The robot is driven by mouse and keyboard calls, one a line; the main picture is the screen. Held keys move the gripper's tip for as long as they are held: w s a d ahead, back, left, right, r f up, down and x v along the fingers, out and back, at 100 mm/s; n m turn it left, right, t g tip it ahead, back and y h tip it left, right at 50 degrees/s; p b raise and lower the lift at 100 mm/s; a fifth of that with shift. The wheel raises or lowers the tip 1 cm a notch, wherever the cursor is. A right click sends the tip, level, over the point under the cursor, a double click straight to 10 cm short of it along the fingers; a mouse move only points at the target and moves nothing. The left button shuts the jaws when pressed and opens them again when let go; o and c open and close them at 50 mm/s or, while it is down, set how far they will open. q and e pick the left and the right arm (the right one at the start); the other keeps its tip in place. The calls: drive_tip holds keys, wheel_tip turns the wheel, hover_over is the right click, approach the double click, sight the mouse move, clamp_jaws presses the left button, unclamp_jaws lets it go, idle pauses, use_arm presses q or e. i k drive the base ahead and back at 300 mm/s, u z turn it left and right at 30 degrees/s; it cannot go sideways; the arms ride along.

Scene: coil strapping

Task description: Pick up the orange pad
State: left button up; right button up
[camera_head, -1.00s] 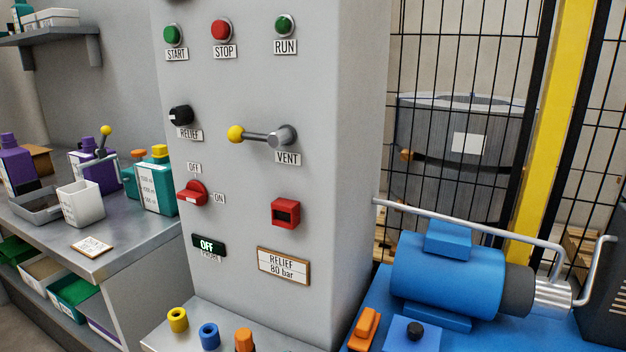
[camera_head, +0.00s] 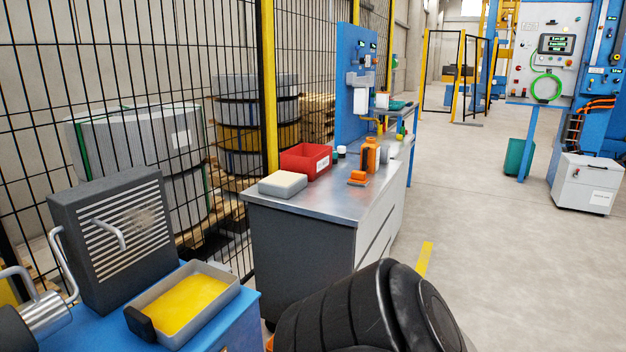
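A small orange block (camera_head: 357,178), perhaps the orange pad, lies on the metal top of the grey workbench (camera_head: 330,198), near its front edge. It is too small to make out its exact shape. An orange bottle (camera_head: 370,157) stands upright just behind it. Neither of my grippers is in view, so nothing of their state shows.
A tray with yellow contents (camera_head: 188,303) sits on the blue machine at lower left. A large black rounded shape covers the bottom middle.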

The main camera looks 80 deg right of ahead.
sight(358, 178)
drive_tip(key=z, duration=2.85)
